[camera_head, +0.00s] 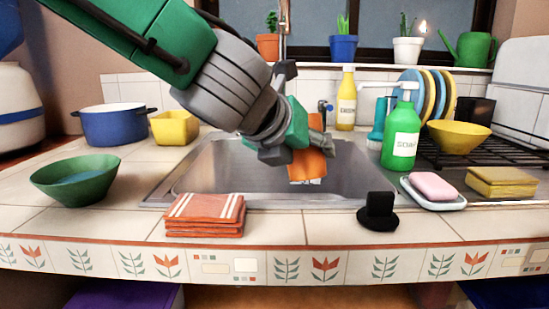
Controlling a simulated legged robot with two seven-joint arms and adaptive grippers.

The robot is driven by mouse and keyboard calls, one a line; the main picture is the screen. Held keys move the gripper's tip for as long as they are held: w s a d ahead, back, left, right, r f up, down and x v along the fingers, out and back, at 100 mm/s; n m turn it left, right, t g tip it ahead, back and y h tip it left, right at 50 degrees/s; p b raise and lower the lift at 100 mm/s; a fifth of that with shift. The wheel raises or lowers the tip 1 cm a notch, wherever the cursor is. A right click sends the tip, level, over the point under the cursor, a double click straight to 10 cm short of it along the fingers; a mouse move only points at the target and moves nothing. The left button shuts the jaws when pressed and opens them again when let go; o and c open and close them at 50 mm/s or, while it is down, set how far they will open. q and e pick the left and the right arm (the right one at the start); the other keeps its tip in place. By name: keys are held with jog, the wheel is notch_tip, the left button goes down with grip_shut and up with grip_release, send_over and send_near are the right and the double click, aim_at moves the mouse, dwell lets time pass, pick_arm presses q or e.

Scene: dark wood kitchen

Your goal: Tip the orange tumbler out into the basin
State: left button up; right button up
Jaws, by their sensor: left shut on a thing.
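The orange tumbler (309,164) is over the metal sink basin (220,178), partly hidden behind my left gripper. My left gripper (296,150) comes in from the upper left and is shut on the tumbler. I cannot tell clearly how far the tumbler is tilted, nor see what is in it. The basin's inside looks bare where it shows. My right gripper is not in view.
A green soap bottle (401,135) and a pink soap bar (433,187) on a dish stand right of the basin. Folded orange cloths (205,214) and a black stand (378,210) lie in front. A green bowl (76,180) and blue pot (114,124) are left.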

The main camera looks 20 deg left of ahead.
aim_at(298, 160)
pick_arm(q)
jog(key=shift+w+a+f+g, duration=0.15)
jog(key=shift+a+f+g, duration=0.05)
jog(key=shift+g, duration=0.1)
jog(key=shift+w+a+f+n+h+p, duration=0.1)
jog(key=shift+w+n+h+p, duration=0.05)
jog(key=shift+n+h+p, duration=0.15)
jog(key=g+h+p, duration=0.1)
jog(key=p, duration=0.2)
jog(key=w+a+f+n+g+p, duration=0.1)
jog(key=p, duration=0.2)
jog(key=shift+n+h, duration=0.3)
jog(key=shift+h, duration=0.1)
jog(key=shift+d+f+n+g+h+p, duration=0.1)
jog(key=shift+f+n+g+h+p, duration=0.3)
jog(key=shift+g+p, duration=0.5)
jog(key=shift+r+n+h+p, duration=0.3)
jog(key=shift+r+h+p, duration=0.15)
jog(key=shift+p, duration=1.8)
jog(key=shift+f+n+g+h+p, duration=0.35)
jog(key=shift+g+p, duration=0.25)
jog(key=shift+p, duration=0.15)
jog(key=w+a+r+n+g+h+p, duration=0.1)
jog(key=p, duration=0.5)
jog(key=shift+r+h+p, duration=0.1)
jog(key=shift+h+p, duration=0.2)
jog(key=shift+p, duration=0.05)
